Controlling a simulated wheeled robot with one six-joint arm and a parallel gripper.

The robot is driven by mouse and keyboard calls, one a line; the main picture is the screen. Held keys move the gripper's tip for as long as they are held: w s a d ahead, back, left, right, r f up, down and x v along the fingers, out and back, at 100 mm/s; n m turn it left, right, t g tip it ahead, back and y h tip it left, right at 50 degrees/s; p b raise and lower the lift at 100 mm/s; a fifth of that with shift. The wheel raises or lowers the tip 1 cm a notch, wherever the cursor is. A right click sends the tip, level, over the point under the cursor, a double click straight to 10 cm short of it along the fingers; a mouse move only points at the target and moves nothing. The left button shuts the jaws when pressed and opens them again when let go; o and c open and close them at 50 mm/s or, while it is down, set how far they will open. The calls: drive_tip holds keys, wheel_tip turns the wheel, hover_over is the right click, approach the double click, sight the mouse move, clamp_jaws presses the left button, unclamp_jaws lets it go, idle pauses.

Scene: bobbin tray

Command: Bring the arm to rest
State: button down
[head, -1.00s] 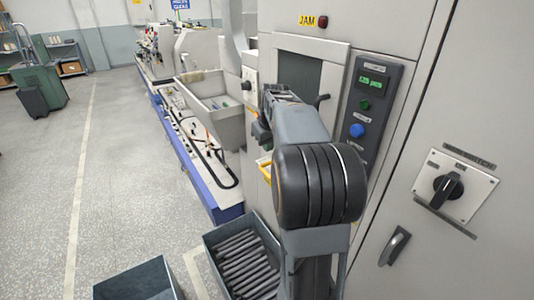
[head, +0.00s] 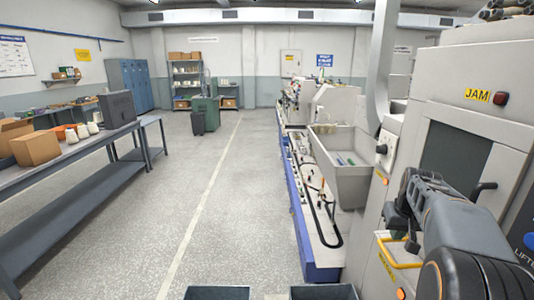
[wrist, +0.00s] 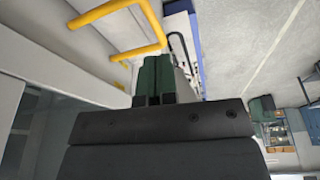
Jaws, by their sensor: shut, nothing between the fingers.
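My grey and black arm shows at the lower right of the head view, folded up close in front of the grey machine (head: 430,160). In the wrist view my gripper (wrist: 157,62) shows as two dark green fingers side by side, shut with nothing between them. A yellow rail (wrist: 137,51) lies just beyond and to the left of the fingertips. The same kind of yellow rail shows in the head view (head: 402,265), left of my arm. I cannot tell from the pictures whether the fingers touch it. My fingertips are hard to make out in the head view.
A light tray (head: 340,180) and a blue-sided machine bed (head: 304,240) stand left of the arm. Tops of two dark bins show at the bottom edge, one here (head: 323,292). A workbench (head: 80,165) with boxes stands at left. The floor between is clear.

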drive_tip(key=s+a+f+n, duration=0.1)
drive_tip(key=s+a+f, duration=0.1)
drive_tip(key=s+a, duration=0.6)
drive_tip(key=s+a+f+n+t+y, duration=0.1)
drive_tip(key=s+a+f, duration=0.1)
drive_tip(key=s+a, duration=0.6)
drive_tip(key=a, duration=0.6)
drive_tip(key=shift+f+n, duration=0.25)
drive_tip(key=shift+n, duration=0.05)
